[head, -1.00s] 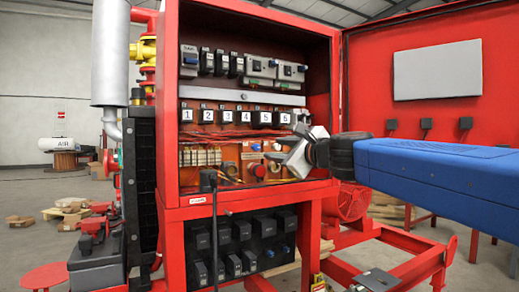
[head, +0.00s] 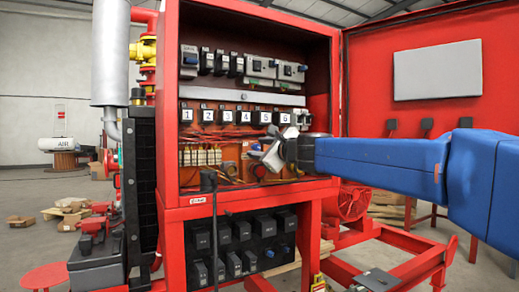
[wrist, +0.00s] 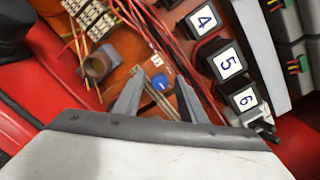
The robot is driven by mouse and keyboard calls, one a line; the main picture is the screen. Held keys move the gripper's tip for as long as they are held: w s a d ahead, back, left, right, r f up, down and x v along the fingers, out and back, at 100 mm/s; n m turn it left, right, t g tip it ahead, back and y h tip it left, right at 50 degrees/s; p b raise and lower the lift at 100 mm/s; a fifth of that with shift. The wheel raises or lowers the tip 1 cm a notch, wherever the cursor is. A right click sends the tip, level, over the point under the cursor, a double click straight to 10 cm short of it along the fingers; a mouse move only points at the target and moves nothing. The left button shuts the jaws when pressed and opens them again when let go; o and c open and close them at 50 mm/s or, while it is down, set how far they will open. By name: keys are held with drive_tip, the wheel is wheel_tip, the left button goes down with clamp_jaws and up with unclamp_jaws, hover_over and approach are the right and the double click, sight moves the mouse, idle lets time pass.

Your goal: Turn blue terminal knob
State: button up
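The blue knob (wrist: 160,82) sits low on the orange-brown back panel, beside a small white label, in the wrist view. My gripper (wrist: 160,84) is open and empty. Its two grey fingers appear on either side of the blue knob in the wrist view; I cannot tell how far their tips are from the panel. In the head view my gripper (head: 262,156) is inside the red cabinet (head: 258,199), at its lower right, and largely hides the knob area.
Numbered black modules (head: 246,117) run in a row above my gripper; they sit close to the right finger in the wrist view. Red wires and a terminal strip (head: 200,157) lie to the left. A brownish round part (wrist: 97,66) stands left of the fingers.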

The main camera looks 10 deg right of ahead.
clamp_jaws()
drive_tip(key=n, duration=1.2)
drive_tip(key=shift+f+n+h, duration=0.1)
drive_tip(key=shift+n+h, duration=0.3)
drive_tip(key=n, duration=0.4)
drive_tip(key=shift+n, duration=0.4)
